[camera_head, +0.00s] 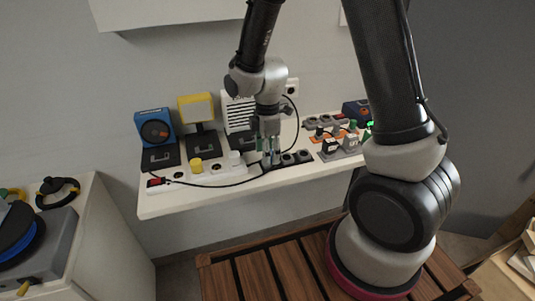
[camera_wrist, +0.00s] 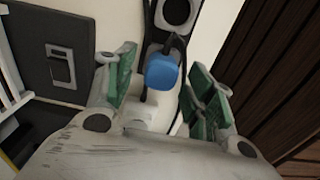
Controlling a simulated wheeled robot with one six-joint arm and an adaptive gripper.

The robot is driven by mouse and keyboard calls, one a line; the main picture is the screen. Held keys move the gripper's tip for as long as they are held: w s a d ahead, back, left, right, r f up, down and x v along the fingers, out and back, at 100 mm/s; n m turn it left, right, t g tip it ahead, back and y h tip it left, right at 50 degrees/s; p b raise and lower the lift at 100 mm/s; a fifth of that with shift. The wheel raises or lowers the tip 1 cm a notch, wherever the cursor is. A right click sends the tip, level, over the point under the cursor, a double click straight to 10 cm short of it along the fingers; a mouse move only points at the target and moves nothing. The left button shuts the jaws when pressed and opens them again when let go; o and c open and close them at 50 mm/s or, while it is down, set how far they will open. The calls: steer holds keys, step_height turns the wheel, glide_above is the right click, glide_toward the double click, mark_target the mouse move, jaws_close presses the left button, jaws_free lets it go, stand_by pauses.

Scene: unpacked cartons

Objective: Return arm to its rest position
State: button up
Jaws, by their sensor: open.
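My gripper (camera_head: 270,151) hangs from my arm over the right-middle part of the white shelf, pointing down at the power strips. In the wrist view my gripper (camera_wrist: 165,92) shows its green-padded fingers spread apart with nothing held between them. A blue plug (camera_wrist: 162,72) shows between and beyond the fingers, at a dark socket strip. Whether a fingertip touches it cannot be told. In the head view the strip's near end is partly hidden by my gripper.
The white shelf (camera_head: 155,207) carries a blue device (camera_head: 154,130), a yellow device (camera_head: 196,108), a yellow plug (camera_head: 196,165), a black socket strip (camera_head: 297,158) and a cable (camera_head: 225,184). A white cabinet (camera_head: 100,235) with a reel stands left.

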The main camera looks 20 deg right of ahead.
step_height(320, 180, up, 11)
steer(key=s+d+r+m+t, duration=0.4)
steer(key=s+d+r+m, duration=1)
steer(key=s+m, duration=0.3)
steer(key=shift+s+d+r+m, duration=0.4)
steer(key=shift+s+d, duration=0.25)
steer(key=shift+s, duration=0.35)
stand_by(0.4)
